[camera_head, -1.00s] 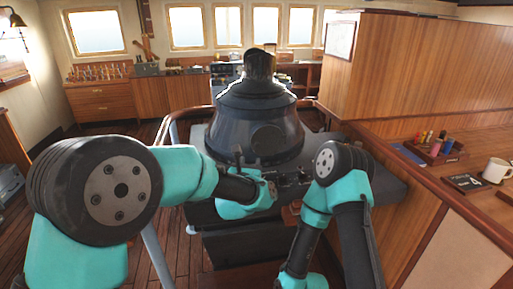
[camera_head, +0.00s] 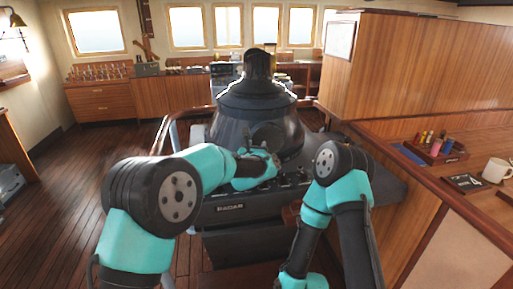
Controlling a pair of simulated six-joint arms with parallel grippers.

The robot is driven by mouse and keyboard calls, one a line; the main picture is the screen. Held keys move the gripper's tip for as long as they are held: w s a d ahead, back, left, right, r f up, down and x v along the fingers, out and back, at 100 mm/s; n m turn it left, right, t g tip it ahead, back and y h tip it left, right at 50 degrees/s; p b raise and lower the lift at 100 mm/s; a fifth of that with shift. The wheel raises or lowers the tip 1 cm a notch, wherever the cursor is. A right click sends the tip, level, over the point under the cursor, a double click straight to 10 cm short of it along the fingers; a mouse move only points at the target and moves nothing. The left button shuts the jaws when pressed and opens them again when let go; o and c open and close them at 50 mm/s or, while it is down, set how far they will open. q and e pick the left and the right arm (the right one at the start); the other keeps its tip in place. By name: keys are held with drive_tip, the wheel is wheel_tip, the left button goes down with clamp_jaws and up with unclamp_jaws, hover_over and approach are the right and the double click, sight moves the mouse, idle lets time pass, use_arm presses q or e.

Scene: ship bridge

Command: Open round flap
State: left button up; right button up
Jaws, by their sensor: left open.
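A dark radar console has a cone-shaped hood (camera_head: 240,112) on top. A round flap (camera_head: 268,135) sits on the hood's near side, low and right of centre, and looks closed. My left gripper (camera_head: 268,156) is open just below the flap, close to the hood. Its fingers are small and dark against the hood, and I cannot tell whether they touch the flap. The gripper hides the lower part of the hood there. My right arm is folded at the right front of the console, and its gripper does not show.
The console's panel, marked RADAR (camera_head: 230,208), has knobs along its front. A rail (camera_head: 165,135) runs around its left side.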

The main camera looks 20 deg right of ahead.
use_arm(q)
drive_tip(key=shift+c, duration=0.2)
clamp_jaws()
idle(0.4)
